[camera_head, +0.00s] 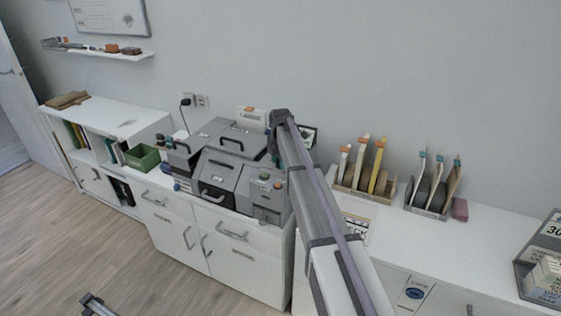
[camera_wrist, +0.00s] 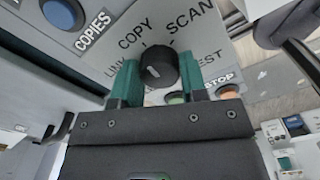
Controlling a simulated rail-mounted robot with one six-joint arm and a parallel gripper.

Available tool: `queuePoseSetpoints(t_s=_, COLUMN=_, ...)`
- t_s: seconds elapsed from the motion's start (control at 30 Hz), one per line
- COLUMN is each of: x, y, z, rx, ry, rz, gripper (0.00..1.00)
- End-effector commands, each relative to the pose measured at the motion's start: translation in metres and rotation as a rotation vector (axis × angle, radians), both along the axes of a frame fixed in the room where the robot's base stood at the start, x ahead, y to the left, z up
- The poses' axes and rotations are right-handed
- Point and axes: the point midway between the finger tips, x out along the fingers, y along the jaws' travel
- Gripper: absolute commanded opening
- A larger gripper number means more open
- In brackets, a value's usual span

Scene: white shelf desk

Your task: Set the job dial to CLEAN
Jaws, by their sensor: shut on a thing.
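The job dial (camera_wrist: 158,66) is a dark round knob with a short white mark, on a light grey panel in the wrist view. COPY and SCAN are printed above it. A label on its left and one ending in EST on its right are partly covered by my fingers, and I cannot read CLEAN. The mark sits left of the knob's middle; its exact direction is unclear. My gripper (camera_wrist: 158,76) has one green finger on each side of the dial and is shut on it. In the head view my arm hides the gripper's tips and the dial.
Near the dial are a blue COPIES button (camera_wrist: 62,14), a green button (camera_wrist: 176,98) and an orange STOP button (camera_wrist: 227,91). In the head view, grey machines (camera_head: 222,177) crowd the left of my arm. File holders (camera_head: 430,197) stand on the right counter.

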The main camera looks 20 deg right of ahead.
Motion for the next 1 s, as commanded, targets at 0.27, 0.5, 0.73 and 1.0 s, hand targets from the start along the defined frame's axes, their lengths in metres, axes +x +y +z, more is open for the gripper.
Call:
queuePoseSetpoints(t_s=0.27, x=-0.0002, y=0.0, z=-0.0001, rx=0.0, ry=0.0, rz=-0.2, gripper=0.16)
queuePoseSetpoints(t_s=0.5, x=-0.0003, y=0.0, z=-0.0001, rx=0.0, ry=0.0, rz=-0.428, gripper=0.16)
queuePoseSetpoints(t_s=0.73, x=-0.0003, y=0.0, z=-0.0001, rx=0.0, ry=0.001, rz=-0.646, gripper=0.16)
queuePoseSetpoints(t_s=1.0, x=-0.0003, y=0.0, z=-0.0002, rx=0.0, ry=0.001, rz=-0.903, gripper=0.16)
